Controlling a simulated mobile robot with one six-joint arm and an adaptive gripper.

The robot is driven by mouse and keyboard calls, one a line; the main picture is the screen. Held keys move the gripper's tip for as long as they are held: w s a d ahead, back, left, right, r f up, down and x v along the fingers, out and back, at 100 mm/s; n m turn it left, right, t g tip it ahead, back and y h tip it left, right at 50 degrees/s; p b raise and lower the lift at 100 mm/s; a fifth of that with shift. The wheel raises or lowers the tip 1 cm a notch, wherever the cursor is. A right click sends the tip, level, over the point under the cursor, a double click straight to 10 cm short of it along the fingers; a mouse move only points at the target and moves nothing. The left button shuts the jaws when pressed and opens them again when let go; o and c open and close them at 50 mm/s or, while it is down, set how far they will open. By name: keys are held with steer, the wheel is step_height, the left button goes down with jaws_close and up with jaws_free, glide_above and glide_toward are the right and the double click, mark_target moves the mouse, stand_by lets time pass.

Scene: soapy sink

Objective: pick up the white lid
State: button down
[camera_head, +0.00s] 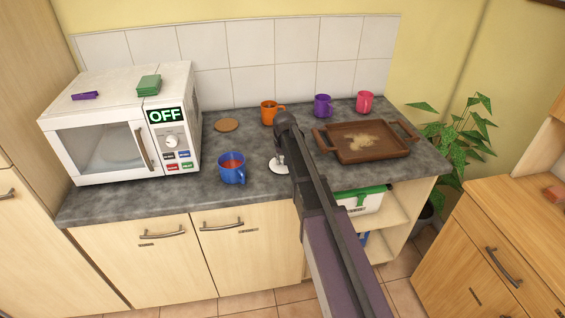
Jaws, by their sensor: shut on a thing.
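The white lid (274,166) shows as a small pale disc at the middle of the grey counter, partly hidden behind my arm. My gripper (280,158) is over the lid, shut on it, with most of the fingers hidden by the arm. The lid is at or close to the counter surface; I cannot tell whether it touches.
A blue mug (231,168) with red contents stands just left of the lid. An orange mug (268,112) and a round brown coaster (226,125) are behind. A brown tray (345,157) lies right of my arm. A white microwave (120,125) fills the left.

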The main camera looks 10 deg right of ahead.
steer(key=shift+r, duration=0.2)
step_height(320, 180, up, 4)
steer(key=p, duration=0.4)
steer(key=shift+f, duration=0.2)
steer(key=s+d+r+p, duration=0.1)
steer(key=s, duration=1.5)
steer(key=shift+d, duration=0.4)
steer(key=shift+a, duration=0.1)
